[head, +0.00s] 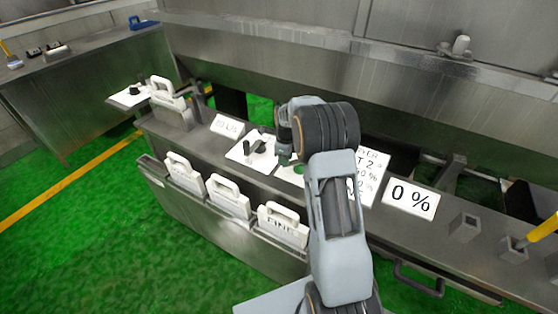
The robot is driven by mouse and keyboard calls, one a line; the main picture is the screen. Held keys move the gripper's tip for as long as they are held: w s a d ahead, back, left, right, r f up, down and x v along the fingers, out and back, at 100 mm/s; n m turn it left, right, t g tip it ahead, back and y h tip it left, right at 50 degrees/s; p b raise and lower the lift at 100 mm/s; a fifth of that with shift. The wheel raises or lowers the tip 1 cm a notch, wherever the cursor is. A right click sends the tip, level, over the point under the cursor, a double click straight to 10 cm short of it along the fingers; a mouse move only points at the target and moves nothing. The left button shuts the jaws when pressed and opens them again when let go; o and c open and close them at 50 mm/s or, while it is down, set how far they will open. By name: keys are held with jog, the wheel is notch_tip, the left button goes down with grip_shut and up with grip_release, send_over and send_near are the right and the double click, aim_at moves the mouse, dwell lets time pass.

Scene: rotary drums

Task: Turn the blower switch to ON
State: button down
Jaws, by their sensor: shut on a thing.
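My gripper (285,157) points down at the right part of the white control plates on the steel ledge. It is shut on what seems to be the blower switch. The switch's knob is hidden behind the gripper and my arm. A white plate with a green mark (297,170) shows just below the gripper, partly covered. To its left, a white plate (240,157) carries a black upright knob (247,147), apart from the gripper. I cannot read any ON or OFF lettering.
White handled signs (229,197) stand in a steel rack along the ledge front. A "0 %" display (411,199) lies to the right of my arm. Another plate with a black knob (133,90) is at the left end. Green floor (90,240) is free at front left.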

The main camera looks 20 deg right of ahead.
jog(key=shift+r, duration=0.1)
dwell(0.3)
jog(key=c, duration=0.9)
grip_release()
jog(key=shift+o, duration=0.2)
notch_tip(320, 180, up, 14)
jog(key=shift+b, duration=0.3)
